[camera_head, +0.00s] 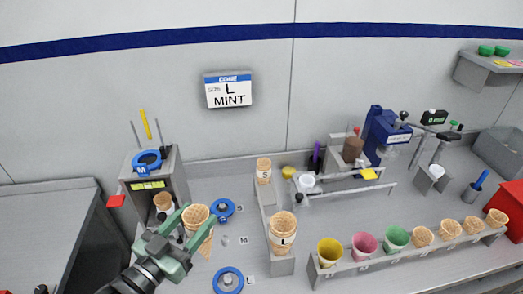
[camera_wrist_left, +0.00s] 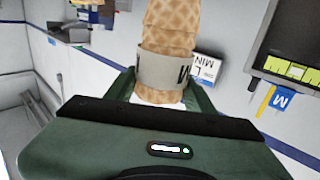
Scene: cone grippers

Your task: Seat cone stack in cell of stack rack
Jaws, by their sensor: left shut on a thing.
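My left gripper (camera_head: 194,221), green, is shut on a waffle cone stack (camera_head: 196,213) and holds it roughly upright, left of the rack. In the left wrist view, the cone stack (camera_wrist_left: 165,35) stands between the fingers and wears a grey band marked M. The grey stack rack (camera_head: 268,203) stands at the middle of the counter. A stack marked S (camera_head: 264,171) sits at its far end and a stack marked L (camera_head: 283,232) at its near end. The stretch between them shows no stack. My right gripper is not in view.
A grey dispenser (camera_head: 178,172) with a blue M ring (camera_head: 147,161) stands at left, with a cone inside. Blue rings (camera_head: 222,209) (camera_head: 228,280) lie beside the rack. A cup and cone holder (camera_head: 353,266) is at right. A wall sign (camera_head: 228,90) reads L MINT.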

